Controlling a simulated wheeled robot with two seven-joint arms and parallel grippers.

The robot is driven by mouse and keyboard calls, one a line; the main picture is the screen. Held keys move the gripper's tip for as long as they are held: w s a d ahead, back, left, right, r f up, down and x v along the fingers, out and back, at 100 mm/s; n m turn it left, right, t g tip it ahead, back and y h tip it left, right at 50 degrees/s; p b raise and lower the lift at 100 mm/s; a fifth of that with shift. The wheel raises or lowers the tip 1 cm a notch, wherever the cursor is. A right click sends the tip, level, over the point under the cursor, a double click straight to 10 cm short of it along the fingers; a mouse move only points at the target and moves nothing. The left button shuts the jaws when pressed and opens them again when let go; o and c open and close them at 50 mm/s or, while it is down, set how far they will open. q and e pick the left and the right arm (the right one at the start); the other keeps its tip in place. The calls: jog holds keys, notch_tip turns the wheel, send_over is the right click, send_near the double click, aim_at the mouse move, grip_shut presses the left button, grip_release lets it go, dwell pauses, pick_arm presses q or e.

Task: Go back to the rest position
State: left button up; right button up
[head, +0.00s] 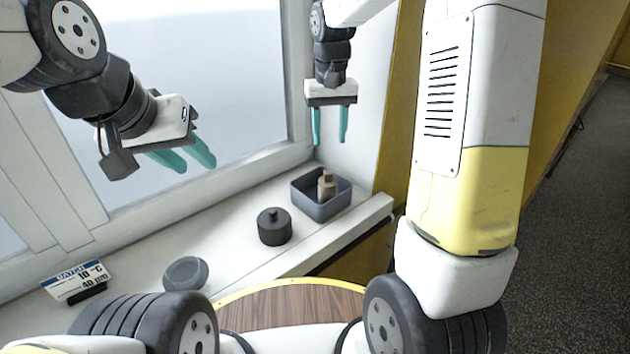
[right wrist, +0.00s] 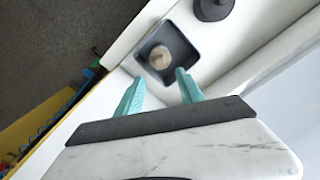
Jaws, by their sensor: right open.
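My left gripper (head: 182,160) is at the upper left of the head view, in front of the window and above the sill. Its two teal fingers stand apart with nothing between them. My right gripper (head: 330,125) hangs with its fingers down, above the dark grey bin on the sill. Its teal fingers are apart and empty; the right wrist view shows the same open fingers (right wrist: 160,92). A tan knobbed piece (head: 327,185) stands inside the grey bin (head: 306,207), below the right gripper. It also shows in the right wrist view (right wrist: 160,58).
A black knobbed weight (head: 274,227) stands on the white sill (head: 225,245), left of the bin. A grey round piece (head: 186,273) and a batch sign (head: 78,280) are further left. A wooden round top (head: 290,305) is in front. Dark floor (head: 585,190) is open at right.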

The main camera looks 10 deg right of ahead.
jog(key=shift+r, duration=0.1)
jog(key=s+d+r+t+y, duration=0.1)
jog(key=s+r+t, duration=0.2)
jog(key=s, duration=0.8)
jog(key=s+d+r+t+y, duration=0.1)
jog(key=s+r, duration=0.4)
jog(key=s, duration=0.6)
jog(key=shift+d+r+t, duration=0.4)
jog(key=shift+d+t, duration=0.15)
jog(key=shift+t, duration=0.55)
jog(key=shift+c, duration=0.9)
